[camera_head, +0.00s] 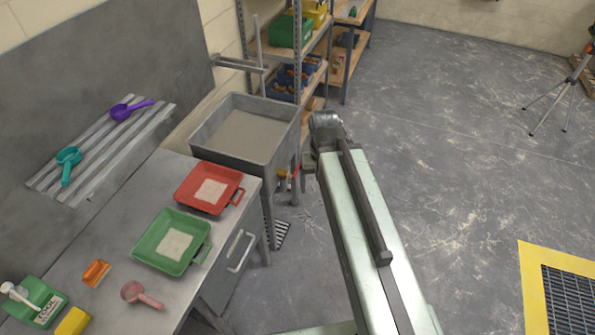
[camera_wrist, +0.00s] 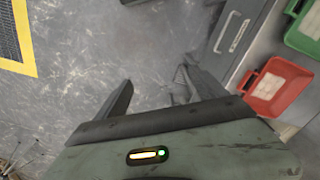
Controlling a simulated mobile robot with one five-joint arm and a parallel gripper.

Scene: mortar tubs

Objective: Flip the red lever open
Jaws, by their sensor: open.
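The red lever (camera_head: 295,171) is a small red handle beside a brass valve (camera_head: 282,176), below the right side of a grey metal tub (camera_head: 246,135) in the head view. The lever is small there and its exact angle is hard to tell. My gripper shows in the wrist view (camera_wrist: 156,92) with its two dark fingers spread apart and nothing between them. In the head view my arm hides most of it, just right of the lever. The lever does not show clearly in the wrist view.
A grey bench on the left holds a red tray (camera_head: 209,187), a green tray (camera_head: 172,241) and small tools. A drawer handle (camera_head: 240,251) sticks out from the bench front. A shelf rack (camera_head: 299,60) stands behind the tub.

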